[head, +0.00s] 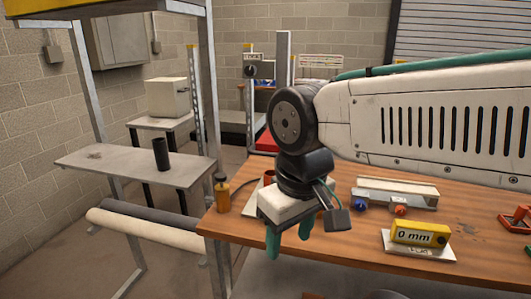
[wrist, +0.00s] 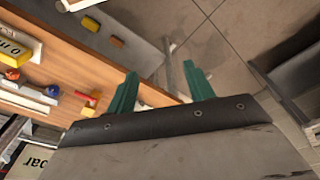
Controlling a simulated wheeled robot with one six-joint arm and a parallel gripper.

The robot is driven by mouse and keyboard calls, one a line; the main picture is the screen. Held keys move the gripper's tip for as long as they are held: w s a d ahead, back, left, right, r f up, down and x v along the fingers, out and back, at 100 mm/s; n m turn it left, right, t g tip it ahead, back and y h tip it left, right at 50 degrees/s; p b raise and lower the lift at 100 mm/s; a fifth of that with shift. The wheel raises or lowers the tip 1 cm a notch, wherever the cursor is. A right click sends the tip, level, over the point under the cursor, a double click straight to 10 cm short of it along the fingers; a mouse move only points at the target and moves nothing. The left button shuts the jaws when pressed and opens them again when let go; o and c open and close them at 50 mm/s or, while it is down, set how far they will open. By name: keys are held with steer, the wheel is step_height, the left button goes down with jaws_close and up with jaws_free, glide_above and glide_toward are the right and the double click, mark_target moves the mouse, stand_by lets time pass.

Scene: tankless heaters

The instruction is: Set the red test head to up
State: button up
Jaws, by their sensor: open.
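I cannot tell for sure which thing is the red test head. A small red part (wrist: 86,97) on a pale plate lies on the wooden bench in the wrist view. In the head view a reddish part (head: 269,177) shows beside my wrist, mostly hidden by it. My gripper (head: 290,238) hangs over the bench's front edge with its green fingers apart and nothing between them. In the wrist view the open fingers (wrist: 160,82) point past the bench edge towards the floor, apart from the red part.
The wooden bench (head: 345,234) holds a yellow "0 mm" block (head: 420,233), a pale rail fixture with blue and orange knobs (head: 398,193), a red-orange frame (head: 516,220) and an amber bottle (head: 222,194). A grey shelf (head: 110,168) with a black cylinder (head: 161,154) stands left.

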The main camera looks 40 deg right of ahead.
stand_by(0.4)
steer(key=shift+a, duration=0.1)
steer(key=c, duration=0.4)
steer(key=n+t+h, duration=0.2)
steer(key=t+h, duration=0.2)
steer(key=h, duration=1.5)
glide_toward(263, 155)
steer(key=x, duration=1.1)
steer(key=shift+a, duration=0.1)
